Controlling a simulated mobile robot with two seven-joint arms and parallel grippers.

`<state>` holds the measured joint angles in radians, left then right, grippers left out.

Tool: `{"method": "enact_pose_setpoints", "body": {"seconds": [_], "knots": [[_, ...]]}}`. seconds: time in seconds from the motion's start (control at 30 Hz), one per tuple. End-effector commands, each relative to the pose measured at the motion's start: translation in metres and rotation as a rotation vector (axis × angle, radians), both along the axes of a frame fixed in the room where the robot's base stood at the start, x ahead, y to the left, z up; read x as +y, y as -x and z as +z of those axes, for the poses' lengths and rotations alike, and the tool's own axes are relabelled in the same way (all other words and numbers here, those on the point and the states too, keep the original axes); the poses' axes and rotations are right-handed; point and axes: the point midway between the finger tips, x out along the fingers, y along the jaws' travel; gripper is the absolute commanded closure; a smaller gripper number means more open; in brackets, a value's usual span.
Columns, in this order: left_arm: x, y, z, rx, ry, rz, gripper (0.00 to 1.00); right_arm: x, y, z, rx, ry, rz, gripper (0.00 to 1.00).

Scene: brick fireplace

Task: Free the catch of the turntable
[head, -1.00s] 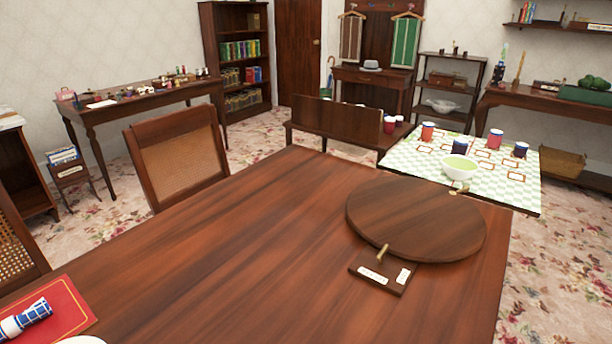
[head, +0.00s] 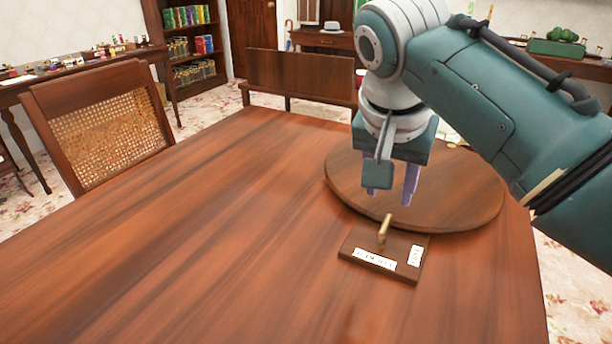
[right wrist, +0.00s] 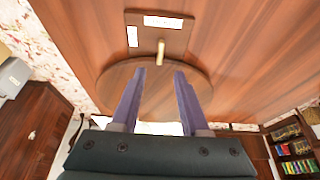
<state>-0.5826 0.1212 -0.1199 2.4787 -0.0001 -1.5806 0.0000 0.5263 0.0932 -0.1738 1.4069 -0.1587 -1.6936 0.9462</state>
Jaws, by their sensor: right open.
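The round wooden turntable (head: 450,205) lies on the dark wooden table. Its catch is a small brass lever (head: 385,229) on a wooden block (head: 412,258) with two white labels, at the turntable's near edge. My right gripper (head: 394,195) is open and empty, above the turntable and a little behind the catch. In the right wrist view the open fingers (right wrist: 160,75) point toward the brass lever (right wrist: 161,52) and block (right wrist: 174,34), with part of the turntable (right wrist: 118,78) between them. The lever is apart from both fingers. My left gripper is not in view.
The wooden table top (head: 200,250) is bare to the left and in front of the block. A cane-backed chair (head: 105,125) stands at the table's left side and a wooden bench (head: 300,75) behind it. My right arm hides much of the back right.

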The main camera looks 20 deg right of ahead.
Motion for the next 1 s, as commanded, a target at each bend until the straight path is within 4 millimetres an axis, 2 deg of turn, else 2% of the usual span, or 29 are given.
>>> {"method": "enact_pose_setpoints", "body": {"seconds": [0.17,0.4,0.5,0.7,0.97,1.0], "knots": [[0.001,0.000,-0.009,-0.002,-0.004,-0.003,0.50,-0.006,-0.005,-0.020,0.002,0.002,-0.007,0.55],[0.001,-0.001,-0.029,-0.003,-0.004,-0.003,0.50,-0.020,-0.017,-0.065,0.001,0.001,-0.007,0.55],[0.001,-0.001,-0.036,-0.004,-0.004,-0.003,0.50,-0.024,-0.021,-0.078,0.000,0.000,-0.007,0.55],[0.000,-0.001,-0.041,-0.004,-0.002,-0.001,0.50,-0.029,-0.025,-0.089,-0.002,0.000,-0.005,0.55],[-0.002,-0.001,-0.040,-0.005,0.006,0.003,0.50,-0.029,-0.025,-0.089,-0.002,0.000,-0.004,0.55],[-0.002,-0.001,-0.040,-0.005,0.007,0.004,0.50,-0.029,-0.025,-0.089,-0.002,0.000,-0.004,0.58]]}}
